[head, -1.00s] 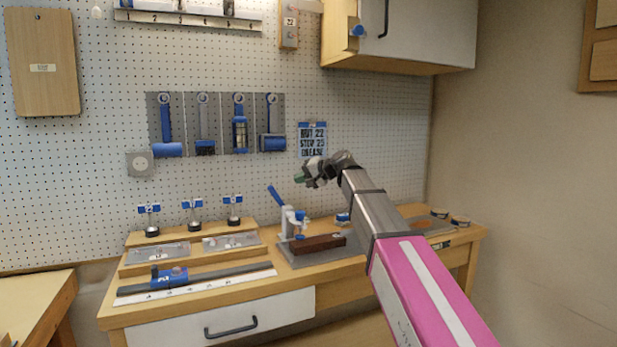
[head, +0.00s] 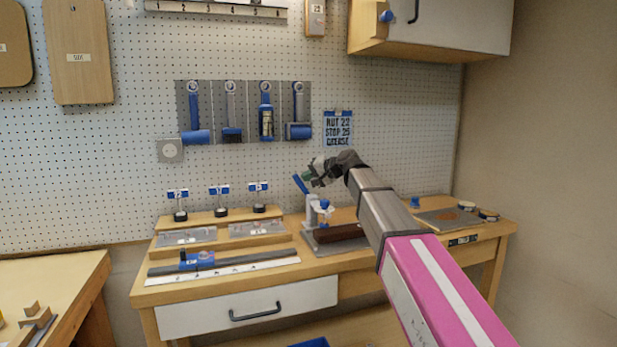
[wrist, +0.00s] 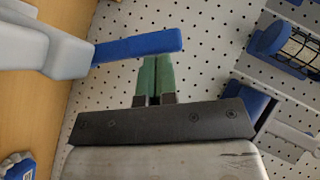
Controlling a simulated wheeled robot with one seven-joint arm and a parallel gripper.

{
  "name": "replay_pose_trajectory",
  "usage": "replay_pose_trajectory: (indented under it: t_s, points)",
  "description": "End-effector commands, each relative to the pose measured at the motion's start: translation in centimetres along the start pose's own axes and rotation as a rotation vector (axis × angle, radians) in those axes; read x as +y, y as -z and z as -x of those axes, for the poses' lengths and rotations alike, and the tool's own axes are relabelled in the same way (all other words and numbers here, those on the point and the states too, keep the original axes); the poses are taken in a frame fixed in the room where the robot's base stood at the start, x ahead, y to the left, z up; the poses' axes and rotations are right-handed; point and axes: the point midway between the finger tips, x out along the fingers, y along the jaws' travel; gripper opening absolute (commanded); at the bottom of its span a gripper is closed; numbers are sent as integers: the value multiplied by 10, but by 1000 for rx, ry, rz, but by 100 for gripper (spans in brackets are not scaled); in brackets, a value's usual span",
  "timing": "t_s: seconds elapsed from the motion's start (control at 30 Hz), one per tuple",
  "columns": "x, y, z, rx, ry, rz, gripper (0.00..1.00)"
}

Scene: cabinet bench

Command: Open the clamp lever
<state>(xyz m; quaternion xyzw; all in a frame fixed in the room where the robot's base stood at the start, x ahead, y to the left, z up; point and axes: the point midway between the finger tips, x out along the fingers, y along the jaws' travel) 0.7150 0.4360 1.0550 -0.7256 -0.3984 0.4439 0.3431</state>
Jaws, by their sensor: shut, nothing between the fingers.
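The clamp has a grey-white body (head: 313,213) and a blue lever (head: 301,184) that tilts up and to the left. It stands on a grey plate on the bench, over a dark brown block (head: 338,232). In the wrist view the blue lever (wrist: 137,46) lies across the picture just beyond my fingertips. My gripper (head: 309,176) is at the lever's upper right in the head view. Its green fingers (wrist: 154,75) are shut together with nothing between them. The fingertips are close to the lever; I cannot tell whether they touch it.
The pegboard (head: 400,120) with hanging blue-handled tools (head: 266,112) is behind the clamp. A blue rail slider (head: 197,260) and small blue-tagged fixtures (head: 219,195) stand to the left on the bench. A cabinet (head: 435,25) hangs above right.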

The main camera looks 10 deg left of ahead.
Motion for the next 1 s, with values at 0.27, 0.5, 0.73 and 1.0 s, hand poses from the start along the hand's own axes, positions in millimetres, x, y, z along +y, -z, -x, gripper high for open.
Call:
replay_pose_trajectory:
  t_s: [0.27, 0.5, 0.73, 1.0]
  points:
    - [-6, -14, -13, -1, -91, 92, 0]
    - [-7, -17, -17, 0, -90, 90, 0]
    - [-8, -15, -16, 0, -89, 90, 0]
    - [-22, 10, -2, 4, -90, 91, 0]
